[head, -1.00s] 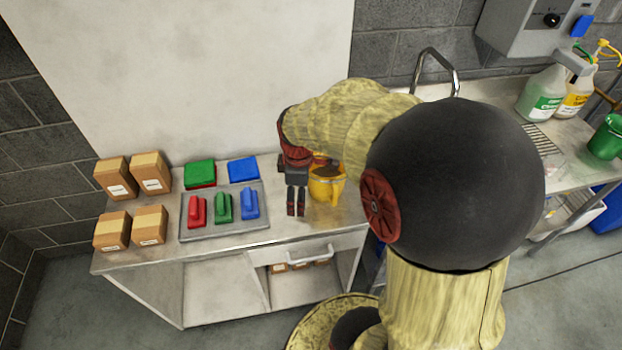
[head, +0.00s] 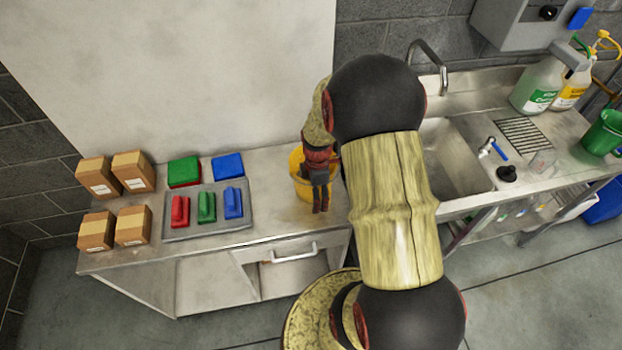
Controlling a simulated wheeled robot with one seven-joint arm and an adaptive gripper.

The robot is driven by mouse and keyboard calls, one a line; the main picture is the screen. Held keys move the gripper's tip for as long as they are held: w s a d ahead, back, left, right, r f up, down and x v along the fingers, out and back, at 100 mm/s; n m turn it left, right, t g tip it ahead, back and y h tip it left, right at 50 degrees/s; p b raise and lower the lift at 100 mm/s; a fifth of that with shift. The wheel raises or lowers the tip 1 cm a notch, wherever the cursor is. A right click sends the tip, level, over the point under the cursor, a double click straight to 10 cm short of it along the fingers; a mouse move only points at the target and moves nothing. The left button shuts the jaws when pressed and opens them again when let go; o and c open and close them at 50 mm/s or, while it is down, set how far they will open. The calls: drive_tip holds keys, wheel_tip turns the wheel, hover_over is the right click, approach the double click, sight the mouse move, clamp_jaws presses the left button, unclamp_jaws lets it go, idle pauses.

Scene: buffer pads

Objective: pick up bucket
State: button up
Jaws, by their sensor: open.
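A yellow bucket (head: 301,188) stands on the steel counter, right of the grey tray. My arm and gripper hide part of it. My gripper (head: 321,205) points down at the bucket's right front side, overlapping it in the picture. Its fingers are open, with nothing seen between them. Whether they touch the bucket or straddle its edge cannot be told. A second bucket, green (head: 604,134), stands at the far right beyond the sink.
The grey tray (head: 190,234) holds red, green and blue scrub pads. Green (head: 184,170) and blue (head: 228,167) pads lie behind it. Several cardboard boxes (head: 97,231) stand left. The sink (head: 452,160) and bottles (head: 537,90) are right.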

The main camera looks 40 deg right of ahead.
drive_tip(key=shift+f, duration=0.65)
drive_tip(key=shift+c, duration=0.7)
drive_tip(key=c, duration=1.5)
clamp_jaws()
